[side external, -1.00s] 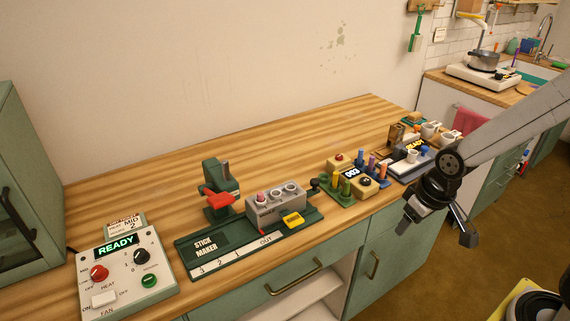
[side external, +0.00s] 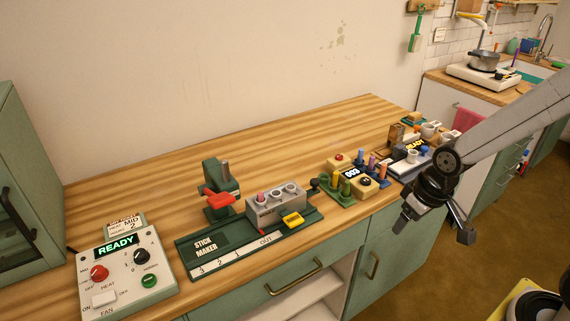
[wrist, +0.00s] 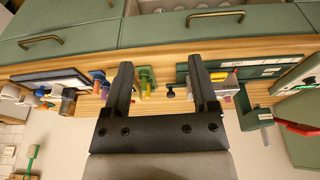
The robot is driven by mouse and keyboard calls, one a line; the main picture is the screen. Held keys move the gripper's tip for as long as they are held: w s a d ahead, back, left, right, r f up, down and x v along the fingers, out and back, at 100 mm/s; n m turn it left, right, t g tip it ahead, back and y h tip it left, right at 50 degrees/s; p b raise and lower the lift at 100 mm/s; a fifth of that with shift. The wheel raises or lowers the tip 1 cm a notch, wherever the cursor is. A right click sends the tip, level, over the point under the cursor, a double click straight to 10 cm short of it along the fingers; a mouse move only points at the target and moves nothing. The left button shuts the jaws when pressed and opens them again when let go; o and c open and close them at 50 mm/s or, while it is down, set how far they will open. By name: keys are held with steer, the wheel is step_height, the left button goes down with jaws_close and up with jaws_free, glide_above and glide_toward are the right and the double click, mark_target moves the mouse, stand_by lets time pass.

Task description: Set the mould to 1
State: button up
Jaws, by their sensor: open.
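The mould (side external: 277,206) is a grey block with several round holes, one holding a pinkish stick. It sits on the green stick maker base (side external: 190,262), whose white strip is marked 3, 2, 1 and a further label too small to read. A small red pointer (side external: 262,232) at the mould's front stands near that further label, right of the 1. A yellow tab (side external: 293,220) is at the mould's front right. My gripper (side external: 436,226) is open and empty, off the counter's front edge, well right of the mould. In the wrist view, the right finger partly hides the stick maker.
A green press with a red lever (side external: 219,200) stands behind the base's left part. A control panel reading READY (side external: 118,245) is at left. Coloured pegs and a box reading 003 (side external: 351,173) stand right of the mould. The back of the counter is clear.

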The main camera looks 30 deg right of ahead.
steer(key=w+r+n+g, duration=0.1)
steer(key=w+n, duration=0.3)
steer(key=w, duration=1.2)
steer(key=n+g, duration=0.2)
steer(key=n, duration=0.3)
glide_above(315, 180)
step_height(315, 180, down, 2)
steer(key=shift+f, duration=0.2)
steer(key=shift+f, duration=3.9)
jaws_close()
